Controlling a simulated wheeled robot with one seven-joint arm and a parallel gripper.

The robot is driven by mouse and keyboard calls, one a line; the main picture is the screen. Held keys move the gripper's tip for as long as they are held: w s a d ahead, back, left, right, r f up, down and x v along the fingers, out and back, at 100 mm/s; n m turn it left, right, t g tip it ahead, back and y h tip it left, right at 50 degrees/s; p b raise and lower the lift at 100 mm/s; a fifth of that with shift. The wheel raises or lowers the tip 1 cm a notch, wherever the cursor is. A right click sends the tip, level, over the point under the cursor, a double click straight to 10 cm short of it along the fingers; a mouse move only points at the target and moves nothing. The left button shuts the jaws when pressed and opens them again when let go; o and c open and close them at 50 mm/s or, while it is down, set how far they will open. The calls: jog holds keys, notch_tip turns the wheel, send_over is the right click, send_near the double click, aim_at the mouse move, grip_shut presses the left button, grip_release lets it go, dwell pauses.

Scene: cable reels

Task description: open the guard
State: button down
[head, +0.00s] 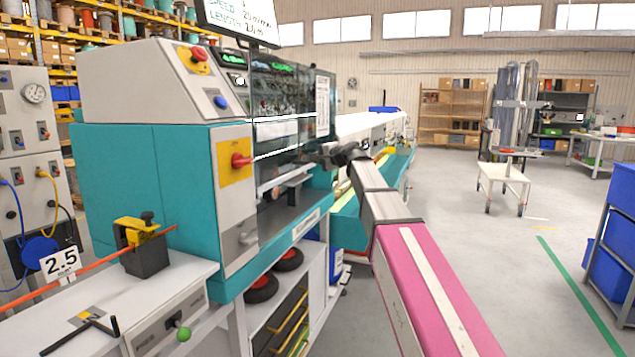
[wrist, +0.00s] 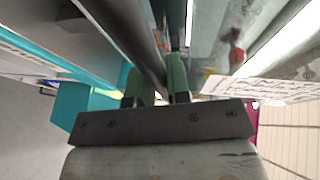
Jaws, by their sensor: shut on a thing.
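The guard (head: 283,105) is a clear, dark-tinted panel on the front of the teal and grey machine (head: 115,185). It hangs across the machine's working opening, with a white label at its right side. I cannot tell how far it stands from its closed position. My gripper (head: 325,157) is at the guard's lower right edge in the head view. In the wrist view my gripper (wrist: 156,82) has its green-padded fingers shut around a dark bar (wrist: 145,55), which looks like the guard's handle. The fingers hide part of the bar, and the grip is small in the head view.
A red button (head: 240,160) on a yellow plate sits on the machine's front. A bench with an orange cable (head: 55,283) through a black and yellow clamp stands at the left. Blue bins (head: 612,240) stand at the right edge.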

send_near(308, 106)
jog(key=x, duration=0.5)
jog(key=shift+w+r, duration=0.15)
jog(key=c, duration=1.1)
grip_release()
jog(key=v, duration=1.1)
